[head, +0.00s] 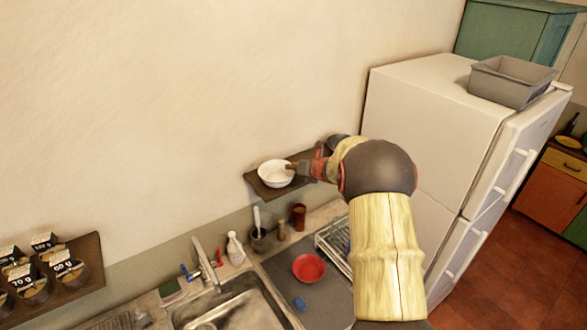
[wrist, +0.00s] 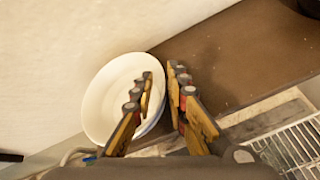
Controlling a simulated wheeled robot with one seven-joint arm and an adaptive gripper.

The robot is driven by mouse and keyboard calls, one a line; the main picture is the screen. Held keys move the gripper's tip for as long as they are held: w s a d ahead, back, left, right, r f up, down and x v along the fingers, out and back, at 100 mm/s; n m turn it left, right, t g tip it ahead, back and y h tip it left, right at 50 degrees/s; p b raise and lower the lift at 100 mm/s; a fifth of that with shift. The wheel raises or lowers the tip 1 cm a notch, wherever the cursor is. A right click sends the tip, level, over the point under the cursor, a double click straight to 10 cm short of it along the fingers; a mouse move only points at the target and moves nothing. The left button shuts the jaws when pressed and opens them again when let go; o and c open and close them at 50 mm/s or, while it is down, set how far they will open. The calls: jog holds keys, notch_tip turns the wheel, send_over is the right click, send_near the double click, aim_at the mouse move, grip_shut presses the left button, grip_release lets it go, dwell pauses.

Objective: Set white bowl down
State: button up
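The white bowl (head: 274,174) is at the left end of the dark wall shelf (head: 252,182), upright, and appears to rest on it. In the wrist view the bowl (wrist: 105,92) is on the left, empty, with the brown shelf (wrist: 240,50) behind and to its right. My gripper (wrist: 161,76) straddles the bowl's right rim, one finger over the inside and the other outside. A gap shows between the fingers, so they look parted around the rim. In the head view my gripper (head: 300,168) is at the bowl's right side, and its fingertips are hard to make out.
A dark round item (head: 338,141) is at the shelf's right end, partly behind my arm. A white fridge (head: 425,105) stands to the right. Below are a sink (head: 235,305), a red bowl (head: 308,268) and a wire dish rack (head: 335,250). The shelf's middle is bare.

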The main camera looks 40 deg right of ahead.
jog(key=shift+o, duration=0.9)
jog(key=d+b+v, duration=0.1)
jog(key=v, duration=1.1)
jog(key=s+a+r+n+g+y, duration=0.1)
jog(key=s+a+r+n, duration=0.2)
jog(key=a+n, duration=0.55)
jog(key=s+a+r+n+g+y, duration=0.15)
jog(key=a+n, duration=0.35)
jog(key=a, duration=0.7)
jog(key=s+a+r+n+g+y, duration=0.15)
jog(key=s+a+r+n, duration=0.25)
jog(key=a+n, duration=0.45)
jog(key=s+a+n+g, duration=0.2)
jog(key=s+a+n, duration=0.85)
jog(key=s, duration=0.25)
jog(key=s+d+f+n+h, duration=0.1)
jog(key=s+d+n+h, duration=0.1)
jog(key=s+n, duration=0.7)
jog(key=shift+s+f+h, duration=0.15)
jog(key=shift+f+h, duration=0.2)
jog(key=shift+h, duration=0.15)
jog(key=shift+f+n, duration=0.1)
jog(key=shift+n, duration=0.15)
